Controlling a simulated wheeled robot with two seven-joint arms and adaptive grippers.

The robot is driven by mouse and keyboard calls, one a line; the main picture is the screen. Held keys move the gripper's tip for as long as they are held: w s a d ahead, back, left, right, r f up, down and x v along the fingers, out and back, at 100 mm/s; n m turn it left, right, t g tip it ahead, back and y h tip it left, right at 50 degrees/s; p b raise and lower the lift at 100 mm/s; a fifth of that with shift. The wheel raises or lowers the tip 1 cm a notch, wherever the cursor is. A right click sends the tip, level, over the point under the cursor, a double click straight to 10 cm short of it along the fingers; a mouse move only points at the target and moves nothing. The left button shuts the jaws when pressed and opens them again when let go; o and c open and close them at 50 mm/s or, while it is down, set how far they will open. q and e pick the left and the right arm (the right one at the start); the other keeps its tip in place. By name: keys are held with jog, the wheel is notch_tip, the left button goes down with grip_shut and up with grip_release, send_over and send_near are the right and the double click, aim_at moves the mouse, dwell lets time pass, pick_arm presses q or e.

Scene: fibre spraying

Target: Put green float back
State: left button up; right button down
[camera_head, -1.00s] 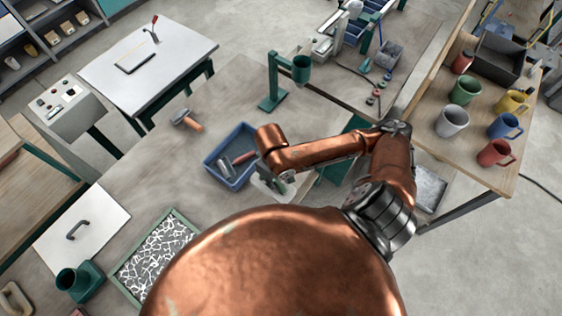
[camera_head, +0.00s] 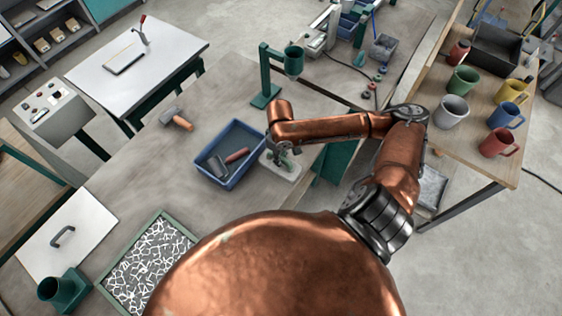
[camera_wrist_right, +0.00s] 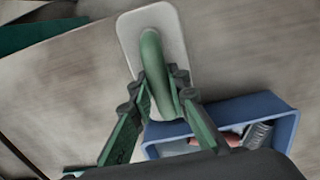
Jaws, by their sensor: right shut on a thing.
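The green float is a pale flat plate (camera_wrist_right: 150,32) with a green handle (camera_wrist_right: 155,60). In the right wrist view my right gripper (camera_wrist_right: 165,85) is shut on that handle, one finger on each side. In the head view the float (camera_head: 280,170) is beside the right wall of the blue bin, near the table's edge. My right gripper (camera_head: 283,153) is above it, small and partly hidden by my arm. I cannot tell whether the plate touches the table. My left gripper is not in view.
The blue bin (camera_head: 205,173) holds a trowel-like tool and a red-brown handle. A hammer-like tool (camera_head: 176,118) lies to its left. A green stand with a cup (camera_head: 265,75) is behind. A framed tray of white fibres (camera_head: 150,262) is in front. Several mugs stand on the right table.

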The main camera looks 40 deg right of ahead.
jog(key=f, duration=0.3)
jog(key=shift+w+d+f, duration=0.15)
jog(key=shift+d+f, duration=0.05)
jog(key=shift+d, duration=0.05)
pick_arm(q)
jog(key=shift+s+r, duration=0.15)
pick_arm(e)
jog(key=shift+f, duration=0.15)
jog(key=c, duration=1.8)
grip_release()
jog(key=shift+c, duration=0.2)
notch_tip(320, 180, up, 12)
jog(key=shift+a+r+p, duration=0.1)
jog(key=shift+r+p, duration=0.05)
jog(key=shift+p, duration=0.15)
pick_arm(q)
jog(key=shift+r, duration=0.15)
